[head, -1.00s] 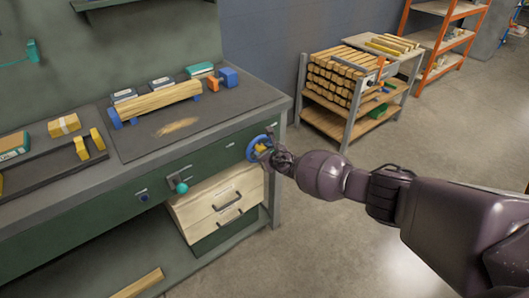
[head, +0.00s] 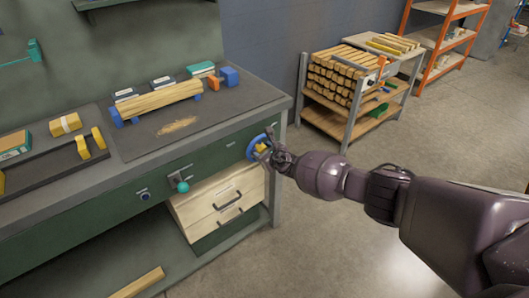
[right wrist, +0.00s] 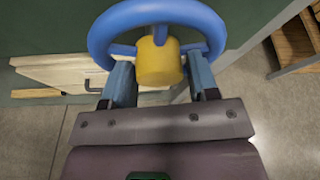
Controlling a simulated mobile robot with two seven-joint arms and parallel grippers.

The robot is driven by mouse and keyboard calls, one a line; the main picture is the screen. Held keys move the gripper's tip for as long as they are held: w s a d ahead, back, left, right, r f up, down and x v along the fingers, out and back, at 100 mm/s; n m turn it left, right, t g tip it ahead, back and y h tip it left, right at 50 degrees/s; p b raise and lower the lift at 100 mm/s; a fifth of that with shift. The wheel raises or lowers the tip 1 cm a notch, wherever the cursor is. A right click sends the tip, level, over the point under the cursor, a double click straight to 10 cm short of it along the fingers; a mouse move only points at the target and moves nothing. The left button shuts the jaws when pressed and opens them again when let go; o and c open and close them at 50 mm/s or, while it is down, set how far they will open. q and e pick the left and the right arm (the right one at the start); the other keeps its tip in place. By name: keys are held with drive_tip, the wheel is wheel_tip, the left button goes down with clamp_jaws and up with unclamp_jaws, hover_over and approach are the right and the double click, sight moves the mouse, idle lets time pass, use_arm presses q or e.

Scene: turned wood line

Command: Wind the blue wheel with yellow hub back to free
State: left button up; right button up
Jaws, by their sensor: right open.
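The blue wheel (head: 257,147) is on the green front of the workbench, near its right corner. Its yellow hub (head: 262,147) is partly hidden by my gripper in the head view. In the right wrist view the blue rim (right wrist: 104,38) arches around the yellow hub (right wrist: 158,62), with blue spokes joining them. My right gripper (head: 271,155) is in front of the wheel. Its jaws are open, with one finger on each side of the hub in the right wrist view; I cannot tell whether they touch the spokes. My left gripper is not in view.
A teal knob (head: 183,187) and a small dark blue button (head: 145,196) are on the bench front, left of the wheel. Pale drawers (head: 222,198) sit below. A wooden cart (head: 350,125) stands behind right. The floor in front is clear.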

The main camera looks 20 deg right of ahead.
use_arm(q)
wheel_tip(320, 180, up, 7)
drive_tip(key=p, duration=0.7)
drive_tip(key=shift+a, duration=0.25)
use_arm(e)
drive_tip(key=v, duration=1)
drive_tip(key=shift+s+d, duration=0.15)
drive_tip(key=shift+s, duration=0.2)
drive_tip(key=shift+r, duration=0.1)
